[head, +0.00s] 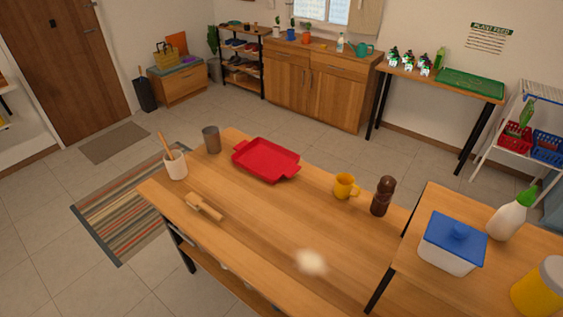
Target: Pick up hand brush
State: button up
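A light wooden tool with a short handle and a wider head, which looks like the hand brush (204,207), lies on the wooden table (240,235) near its left front edge. Its bristles cannot be made out at this size. Nothing touches it. My gripper is not in view.
A white crock with wooden utensils (176,166), a grey cup (211,140), a red tray (266,159), a yellow mug (346,186) and a brown mill (382,196) stand on the table. A blurred white spot (310,262) shows near its front. The table's middle is clear.

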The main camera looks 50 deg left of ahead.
aim_at(195, 201)
jog(key=u, duration=2.5)
